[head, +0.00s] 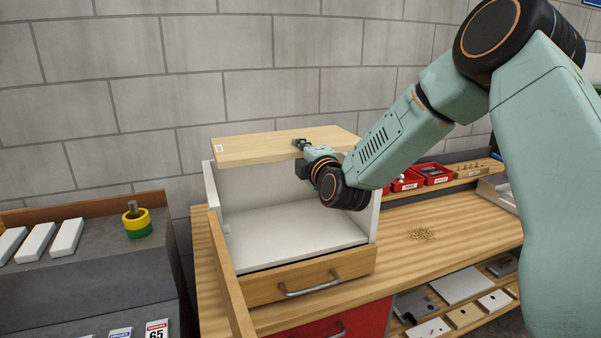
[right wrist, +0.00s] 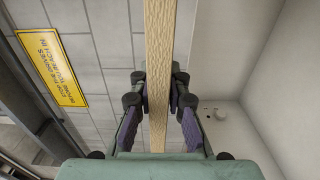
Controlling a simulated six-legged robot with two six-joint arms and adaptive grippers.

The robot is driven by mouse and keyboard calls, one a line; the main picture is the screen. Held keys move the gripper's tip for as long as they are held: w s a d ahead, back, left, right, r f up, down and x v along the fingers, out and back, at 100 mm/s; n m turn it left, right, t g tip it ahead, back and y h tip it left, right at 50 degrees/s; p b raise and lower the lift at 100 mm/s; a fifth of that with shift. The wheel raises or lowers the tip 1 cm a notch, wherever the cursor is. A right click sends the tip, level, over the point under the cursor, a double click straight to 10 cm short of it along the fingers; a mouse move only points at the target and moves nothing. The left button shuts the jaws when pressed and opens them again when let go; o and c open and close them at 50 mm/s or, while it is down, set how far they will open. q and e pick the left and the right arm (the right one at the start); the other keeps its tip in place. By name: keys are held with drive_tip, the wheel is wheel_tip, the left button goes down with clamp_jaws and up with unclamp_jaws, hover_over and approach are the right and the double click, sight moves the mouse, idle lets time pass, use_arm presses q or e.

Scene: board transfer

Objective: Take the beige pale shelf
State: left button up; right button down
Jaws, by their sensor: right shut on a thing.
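The beige pale shelf (head: 265,147) is a flat wooden board with a small white label at its left end. It lies roughly level at the top of an open white cabinet (head: 211,188). My right gripper (head: 301,146) is shut on the shelf's front edge near its middle. In the right wrist view the shelf (right wrist: 158,60) runs edge-on between the two fingers of the right gripper (right wrist: 158,105). Whether the shelf rests on the cabinet walls or hangs just above them, I cannot tell. My left gripper is not in view.
The cabinet stands on a wooden workbench (head: 460,222) and has a wooden drawer (head: 310,281) below. Red bins (head: 405,181) sit on the bench's back right. A grey stand (head: 95,265) at left holds white blocks and a yellow-green roll (head: 137,222). A block wall is behind.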

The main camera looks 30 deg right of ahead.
wheel_tip(320, 180, up, 2)
drive_tip(key=shift+r, duration=0.85)
wheel_tip(320, 180, up, 6)
drive_tip(key=p, duration=0.6)
drive_tip(key=shift+p, duration=0.35)
drive_tip(key=shift+f, duration=0.15)
